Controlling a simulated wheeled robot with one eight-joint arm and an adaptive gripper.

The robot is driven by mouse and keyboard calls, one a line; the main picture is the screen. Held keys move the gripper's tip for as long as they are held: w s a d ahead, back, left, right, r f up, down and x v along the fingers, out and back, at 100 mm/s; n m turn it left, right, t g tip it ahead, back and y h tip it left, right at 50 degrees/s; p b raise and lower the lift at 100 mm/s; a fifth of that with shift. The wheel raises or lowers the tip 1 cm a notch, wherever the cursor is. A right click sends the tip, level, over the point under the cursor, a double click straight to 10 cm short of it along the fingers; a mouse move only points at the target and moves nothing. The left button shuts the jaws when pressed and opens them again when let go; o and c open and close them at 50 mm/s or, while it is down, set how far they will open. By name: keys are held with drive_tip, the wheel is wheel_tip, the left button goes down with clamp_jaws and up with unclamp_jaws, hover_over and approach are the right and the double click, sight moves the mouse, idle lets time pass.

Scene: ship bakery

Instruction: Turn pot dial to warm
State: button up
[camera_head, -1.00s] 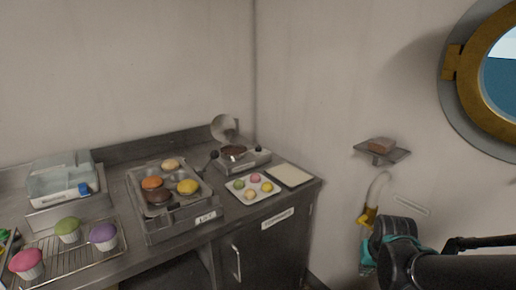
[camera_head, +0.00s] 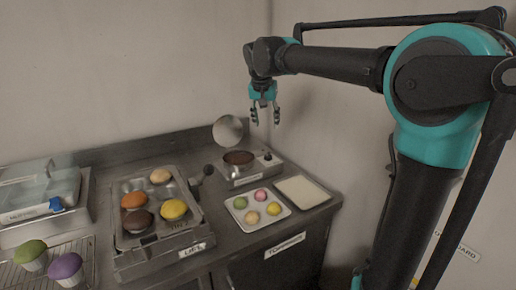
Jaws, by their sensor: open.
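The pot (camera_head: 238,158) is a round pan of dark brown content set in a grey metal base (camera_head: 240,178) at the back of the counter. Its round lid (camera_head: 228,131) stands raised behind it. A small dark dial (camera_head: 267,156) sits on the right part of the base; its marking is too small to read. My gripper (camera_head: 264,118) hangs fingers down in the air above the pot's right side, apart from it. Its fingers are spread and hold nothing.
A tray with several small coloured balls (camera_head: 257,207) and a pale flat tray (camera_head: 302,191) lie in front of the pot. A metal pan of several buns (camera_head: 155,203) stands left. A wall rises close behind and right. Cupcakes (camera_head: 65,268) and a clear-lidded box (camera_head: 40,190) are further left.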

approach(268, 154)
drive_tip(key=x, duration=0.9)
drive_tip(key=shift+w+r, duration=0.1)
drive_tip(key=shift+w, duration=0.1)
drive_tip(key=shift+c, duration=0.2)
clamp_jaws()
